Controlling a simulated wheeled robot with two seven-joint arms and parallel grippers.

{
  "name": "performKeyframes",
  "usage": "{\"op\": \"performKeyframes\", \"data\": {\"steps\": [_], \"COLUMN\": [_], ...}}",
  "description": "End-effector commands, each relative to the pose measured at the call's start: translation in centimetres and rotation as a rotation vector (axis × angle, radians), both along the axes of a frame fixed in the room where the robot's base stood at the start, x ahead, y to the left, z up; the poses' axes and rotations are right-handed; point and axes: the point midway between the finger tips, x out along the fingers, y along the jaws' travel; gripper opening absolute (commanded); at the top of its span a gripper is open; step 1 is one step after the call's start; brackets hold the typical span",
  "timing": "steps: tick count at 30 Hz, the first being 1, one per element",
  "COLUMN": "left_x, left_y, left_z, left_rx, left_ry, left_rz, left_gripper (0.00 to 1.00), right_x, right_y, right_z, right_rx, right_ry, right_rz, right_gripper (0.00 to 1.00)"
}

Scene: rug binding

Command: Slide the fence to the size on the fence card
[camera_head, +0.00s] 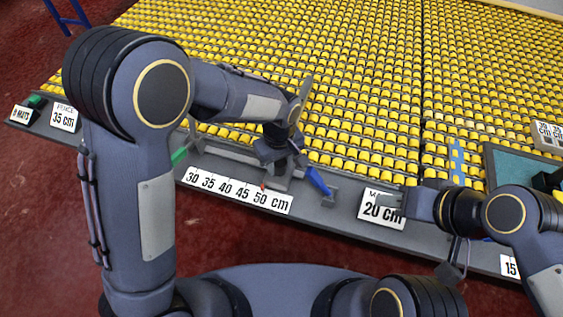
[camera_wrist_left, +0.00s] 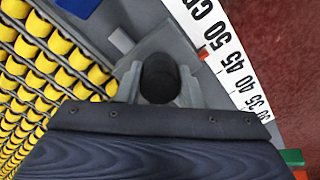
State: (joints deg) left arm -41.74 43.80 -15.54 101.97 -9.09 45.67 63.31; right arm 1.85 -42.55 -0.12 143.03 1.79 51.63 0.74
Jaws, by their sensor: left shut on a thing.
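The fence card (camera_head: 64,117) at the left of the bench reads 35 cm. The printed scale (camera_head: 235,191) runs from 30 to 50 cm along the front edge; it also shows in the left wrist view (camera_wrist_left: 238,68). The fence's red pointer (camera_head: 262,186) stands at about the 50 mark, also in the left wrist view (camera_wrist_left: 202,53). My left gripper (camera_head: 282,163) is over the grey fence carriage, shut on its dark round knob (camera_wrist_left: 159,78). My arm hides part of the fence. My right gripper (camera_head: 391,202) is over the 20 cm card; its opening is unclear.
A blue lever (camera_head: 318,182) sits right of the carriage, and a green piece (camera_head: 180,155) lies at the scale's left end. The yellow-studded bed (camera_head: 360,90) fills the back. The 20 cm card (camera_head: 382,210) and a teal tray (camera_head: 515,165) are to the right.

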Motion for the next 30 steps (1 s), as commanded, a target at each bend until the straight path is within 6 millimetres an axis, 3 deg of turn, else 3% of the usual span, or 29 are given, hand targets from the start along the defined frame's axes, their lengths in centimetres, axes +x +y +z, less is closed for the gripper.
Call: {"op": "performKeyframes", "data": {"steps": [12, 18, 23, 30], "left_x": [3.0, 4.1, 4.4, 4.5], "left_y": [9.2, 12.4, 13.6, 13.8], "left_z": [0.0, 0.1, 0.1, 0.1], "left_rx": [0.004, 0.004, 0.004, 0.004], "left_ry": [-0.002, -0.002, -0.001, -0.001], "left_rz": [0.01, 0.009, 0.005, 0.002], "left_gripper": [0.0, 0.0, 0.0, 0.0], "right_x": [0.0, 0.0, 0.0, 0.0], "right_y": [0.0, 0.0, 0.0, 0.0], "right_z": [-0.6, -0.7, -0.7, -0.7], "right_rx": [0.0, 0.0, 0.0, 0.0], "right_ry": [0.0, 0.0, 0.0, 0.0], "right_rz": [0.0, 0.0, 0.0, 0.0], "right_gripper": [0.36, 0.36, 0.36, 0.36]}}
